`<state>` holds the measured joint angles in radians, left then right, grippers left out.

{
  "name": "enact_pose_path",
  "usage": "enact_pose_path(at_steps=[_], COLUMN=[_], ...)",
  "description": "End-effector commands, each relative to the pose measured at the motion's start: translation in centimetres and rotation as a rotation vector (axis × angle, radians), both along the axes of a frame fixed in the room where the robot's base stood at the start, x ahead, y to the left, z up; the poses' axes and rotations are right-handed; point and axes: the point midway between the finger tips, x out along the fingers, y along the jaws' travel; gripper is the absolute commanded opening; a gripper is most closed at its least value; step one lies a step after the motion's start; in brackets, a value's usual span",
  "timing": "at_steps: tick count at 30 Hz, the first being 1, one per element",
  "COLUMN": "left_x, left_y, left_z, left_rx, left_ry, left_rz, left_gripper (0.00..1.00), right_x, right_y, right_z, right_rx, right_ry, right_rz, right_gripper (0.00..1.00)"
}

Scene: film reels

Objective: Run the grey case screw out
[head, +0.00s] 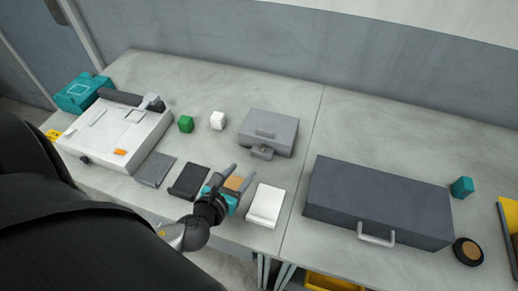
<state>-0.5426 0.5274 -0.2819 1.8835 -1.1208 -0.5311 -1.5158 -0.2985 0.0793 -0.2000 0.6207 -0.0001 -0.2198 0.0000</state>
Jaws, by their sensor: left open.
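The grey case (270,129) sits shut on the table near the middle, with a raised plate on its lid. A small grey block with a knob-like part (262,152) is on its front side; I cannot make out clearly whether this is the screw. My left gripper (241,175) is open, in front of and a little left of the case, its two fingers pointing toward it. It is apart from the case and looks empty. My right gripper is out of view.
A white machine (115,135) and a teal box (80,91) stand at left. Green (186,124) and white (217,120) blocks lie left of the case. Dark pads (188,182) and a white tray (265,205) line the front edge. A big dark case (378,200) fills the right.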

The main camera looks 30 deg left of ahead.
Motion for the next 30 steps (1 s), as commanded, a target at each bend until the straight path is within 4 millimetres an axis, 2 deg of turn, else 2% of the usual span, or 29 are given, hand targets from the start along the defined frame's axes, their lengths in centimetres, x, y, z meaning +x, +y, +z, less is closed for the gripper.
enact_pose_path(at_steps=[21,30], left_x=[10.2,12.0], left_y=[1.5,1.8], left_z=[-4.2,-5.0], left_rx=[-0.005,-0.006], left_ry=[-0.002,0.000], left_rz=[0.004,0.004], left_gripper=[0.55,0.55], right_x=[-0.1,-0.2], right_y=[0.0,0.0], right_z=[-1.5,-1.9], right_rx=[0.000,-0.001], right_ry=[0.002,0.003], right_rz=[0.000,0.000], right_gripper=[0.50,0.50])
